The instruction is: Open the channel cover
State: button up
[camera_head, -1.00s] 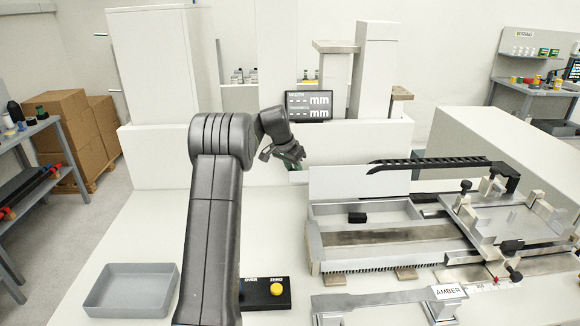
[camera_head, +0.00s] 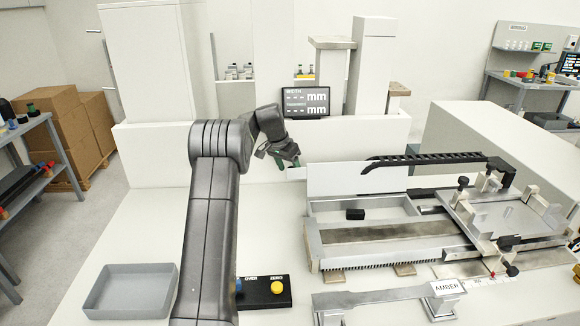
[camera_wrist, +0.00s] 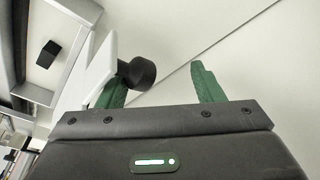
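The channel cover, a white flat panel (camera_head: 358,178), stands upright along the back of the tray-like channel (camera_head: 335,208) of the test fixture, and the channel is uncovered. In the wrist view the cover (camera_wrist: 92,70) shows edge-on with a black round knob (camera_wrist: 140,73) on it. My gripper (camera_head: 289,163) is at the left end of the cover. In the wrist view my gripper (camera_wrist: 160,74) has its green fingers wide apart. The knob lies near the left finger, with a clear gap to the right finger. Contact between the left finger and the cover cannot be told.
A small black block (camera_head: 355,214) lies in the channel. A black ribbed arm (camera_head: 425,160) extends above the fixture on the right. A grey tray (camera_head: 97,300) and a black button box (camera_head: 262,293) sit on the bench. A display (camera_head: 307,103) stands behind my gripper.

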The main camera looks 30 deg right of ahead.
jog(key=shift+f, duration=0.35)
jog(key=shift+r, duration=0.1)
jog(key=b+v, duration=0.2)
jog(key=v, duration=1.1)
jog(key=shift+r, duration=0.4)
jog(key=p+x, duration=0.1)
jog(key=x, duration=0.9)
jog(key=shift+s+f, duration=0.1)
jog(key=shift+f, duration=0.05)
